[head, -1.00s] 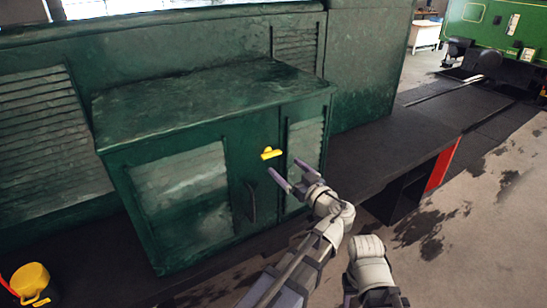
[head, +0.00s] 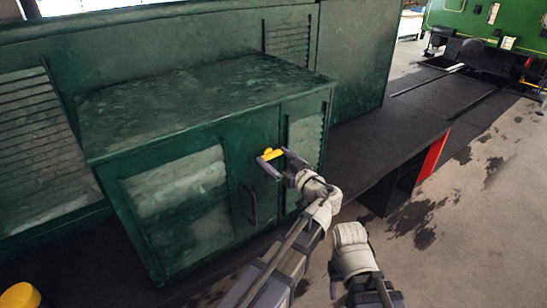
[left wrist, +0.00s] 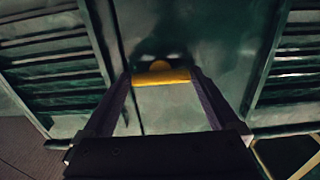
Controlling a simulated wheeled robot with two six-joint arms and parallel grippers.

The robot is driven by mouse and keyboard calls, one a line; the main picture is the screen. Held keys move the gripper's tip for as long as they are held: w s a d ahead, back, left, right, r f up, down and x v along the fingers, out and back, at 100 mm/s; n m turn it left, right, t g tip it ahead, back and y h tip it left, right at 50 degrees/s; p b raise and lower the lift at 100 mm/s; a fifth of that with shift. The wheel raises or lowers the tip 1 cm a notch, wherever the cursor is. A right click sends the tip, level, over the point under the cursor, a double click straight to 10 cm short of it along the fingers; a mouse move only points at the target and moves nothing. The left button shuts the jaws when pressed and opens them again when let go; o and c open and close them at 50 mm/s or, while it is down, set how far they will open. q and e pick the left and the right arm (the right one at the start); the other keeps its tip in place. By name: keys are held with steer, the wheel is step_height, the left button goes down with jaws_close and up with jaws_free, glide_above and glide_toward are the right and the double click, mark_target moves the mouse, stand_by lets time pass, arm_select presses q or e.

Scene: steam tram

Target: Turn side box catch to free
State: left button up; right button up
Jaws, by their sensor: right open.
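The side box (head: 205,115) is a dark green metal cabinet in the head view. Its yellow catch (head: 272,154) is a small bar lying roughly level near the top of the front. My left gripper (head: 274,157) is at the catch, a finger by each end. In the left wrist view the yellow bar (left wrist: 162,77) spans the gap between the fingertips; whether they press on it I cannot tell. My right gripper (head: 334,288) is low at the front, open, partly hidden by its own wrist, and away from the box.
A dark door handle (head: 252,203) is below the catch. A dark footplate (head: 385,150) runs right of the box, with a red-edged step (head: 432,157). A yellow object (head: 20,296) is at the lower left. The floor at right is open.

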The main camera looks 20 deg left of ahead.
arm_select(q)
steer(key=shift+a+f, duration=0.1)
steer(key=shift+a, duration=0.1)
steer(key=c, duration=1)
steer(key=m, duration=0.8)
steer(key=shift+m, duration=0.3)
steer(key=m, duration=0.4)
steer(key=shift+m, duration=0.3)
steer(key=m, duration=0.4)
steer(key=shift+d+m, duration=0.1)
steer(key=shift+m, duration=0.2)
